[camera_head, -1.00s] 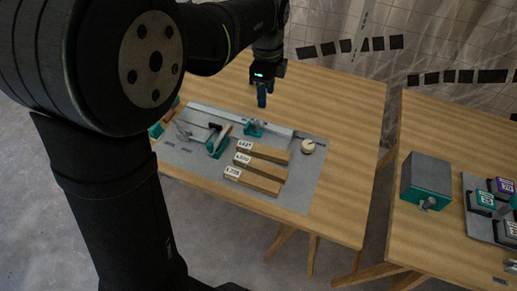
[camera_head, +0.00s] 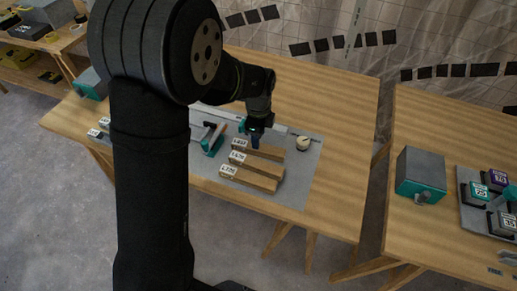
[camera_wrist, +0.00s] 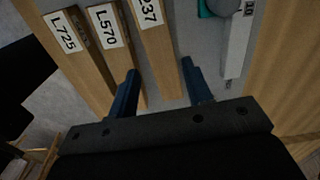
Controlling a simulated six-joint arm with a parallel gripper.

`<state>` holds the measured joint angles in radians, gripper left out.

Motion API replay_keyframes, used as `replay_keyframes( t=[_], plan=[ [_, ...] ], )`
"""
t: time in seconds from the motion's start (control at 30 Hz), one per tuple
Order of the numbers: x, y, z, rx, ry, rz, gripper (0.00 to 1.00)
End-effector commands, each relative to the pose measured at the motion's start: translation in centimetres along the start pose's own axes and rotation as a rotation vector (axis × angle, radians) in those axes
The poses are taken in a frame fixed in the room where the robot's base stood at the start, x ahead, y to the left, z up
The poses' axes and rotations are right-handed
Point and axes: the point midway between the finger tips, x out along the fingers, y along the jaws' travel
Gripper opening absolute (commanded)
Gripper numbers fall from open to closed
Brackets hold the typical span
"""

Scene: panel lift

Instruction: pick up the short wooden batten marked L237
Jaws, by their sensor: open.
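Three wooden battens with white labels lie side by side on a grey mat (camera_head: 300,186). The batten marked L237 (camera_head: 271,153) is the farthest of the three in the head view. In the wrist view the L237 batten (camera_wrist: 160,52) shows its label cut by the top edge, with only "237" readable. My gripper (camera_head: 255,144) is open over this batten. In the wrist view my gripper (camera_wrist: 160,84) has one finger on each side of the batten. Whether the fingers are above it or beside it, I cannot tell.
The battens L570 (camera_wrist: 116,55) and L725 (camera_wrist: 82,52) lie left of the left finger in the wrist view. A round pale object (camera_head: 303,143) sits right of the battens. A teal-based tool (camera_head: 212,140) is at their left. The right table holds a grey box (camera_head: 422,172).

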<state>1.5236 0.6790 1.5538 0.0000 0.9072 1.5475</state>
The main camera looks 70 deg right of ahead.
Motion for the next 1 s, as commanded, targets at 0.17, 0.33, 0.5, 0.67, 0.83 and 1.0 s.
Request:
replay_keyframes(
  t=[0.17, 0.33, 0.5, 0.67, 0.83, 1.0],
  plan=[
    [2.8, 0.0, 0.0, 0.0, 0.0, 0.006, 0.45],
    [4.7, -0.1, 0.0, 0.0, 0.0, 0.004, 0.45],
    [4.9, -0.1, 0.0, 0.0, 0.0, 0.001, 0.45],
    [4.9, -0.1, 0.0, 0.0, 0.0, 0.001, 0.34],
    [4.9, -0.1, 0.0, 0.0, 0.0, 0.001, 0.1],
    [4.8, -0.1, 0.0, 0.0, 0.0, 0.001, 0.09]
  ],
)
